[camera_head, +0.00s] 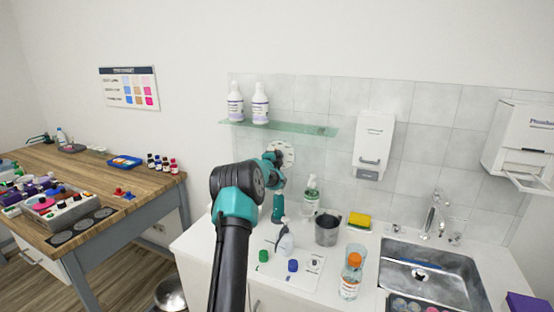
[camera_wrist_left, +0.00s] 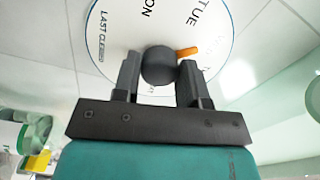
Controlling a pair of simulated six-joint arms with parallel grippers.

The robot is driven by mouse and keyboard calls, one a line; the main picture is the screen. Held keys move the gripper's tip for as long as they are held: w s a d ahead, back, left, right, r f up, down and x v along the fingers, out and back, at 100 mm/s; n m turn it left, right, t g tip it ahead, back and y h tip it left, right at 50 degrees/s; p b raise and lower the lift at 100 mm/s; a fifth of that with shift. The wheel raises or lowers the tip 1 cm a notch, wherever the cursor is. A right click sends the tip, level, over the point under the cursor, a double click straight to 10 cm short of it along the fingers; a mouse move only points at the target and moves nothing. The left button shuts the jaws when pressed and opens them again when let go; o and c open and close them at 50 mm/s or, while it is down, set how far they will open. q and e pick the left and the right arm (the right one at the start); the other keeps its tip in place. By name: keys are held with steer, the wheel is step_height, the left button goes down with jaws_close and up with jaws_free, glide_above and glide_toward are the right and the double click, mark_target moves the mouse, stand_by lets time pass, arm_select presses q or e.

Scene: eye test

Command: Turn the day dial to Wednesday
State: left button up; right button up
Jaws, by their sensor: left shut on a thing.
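The day dial (camera_head: 287,150) is a white disc on the tiled wall below the glass shelf, partly hidden by my left gripper (camera_head: 277,157). In the left wrist view the disc (camera_wrist_left: 120,22) shows the words MON, TUE and LAST CLEANED. Its dark round knob (camera_wrist_left: 159,66) lies between the two fingers of my left gripper (camera_wrist_left: 158,80), which is shut on it. The orange pointer (camera_wrist_left: 188,51) points right, below TUE in this view, towards lettering I cannot read clearly. My right gripper is in neither view.
A glass shelf (camera_head: 290,128) with two white bottles is just above the dial. A white dispenser (camera_head: 374,143) hangs to its right.

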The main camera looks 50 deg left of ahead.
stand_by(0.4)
arm_select(q)
steer(key=o, duration=0.9)
steer(key=shift+s, duration=0.1)
steer(key=v, duration=1.7)
steer(key=shift+s+d, duration=0.1)
steer(key=shift+f, duration=0.1)
